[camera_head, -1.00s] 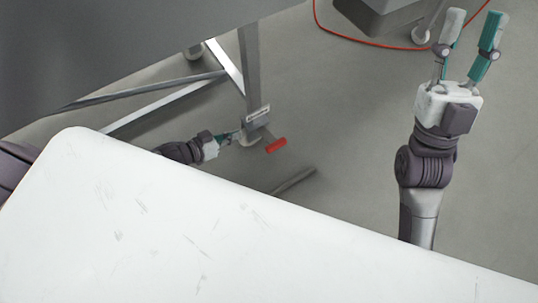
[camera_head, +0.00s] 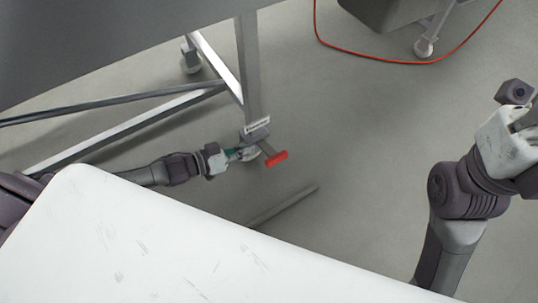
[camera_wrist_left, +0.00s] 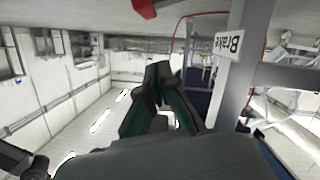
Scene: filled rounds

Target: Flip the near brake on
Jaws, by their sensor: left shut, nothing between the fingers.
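The near brake is a lever with a red end bar (camera_head: 277,158), sticking out to the right at the foot of the cart's near leg. A label plate (camera_head: 257,125) sits just above it; the wrist view shows the label reading "Brake" (camera_wrist_left: 229,44) and the red bar (camera_wrist_left: 145,8) at the top edge. My left gripper (camera_head: 240,154) is shut and empty, low beside the caster, just left of the lever; its green fingers (camera_wrist_left: 160,85) meet in the wrist view. I cannot tell whether they touch anything. My right gripper (camera_head: 525,122) is cut by the right edge, fingers unclear.
The grey cart (camera_head: 110,45) stands above, with a leg (camera_head: 249,65), slanted braces and another caster (camera_head: 190,60). A white tabletop (camera_head: 150,240) fills the lower left. A red cable (camera_head: 375,58) lies on the floor at the back. Floor right of the lever is clear.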

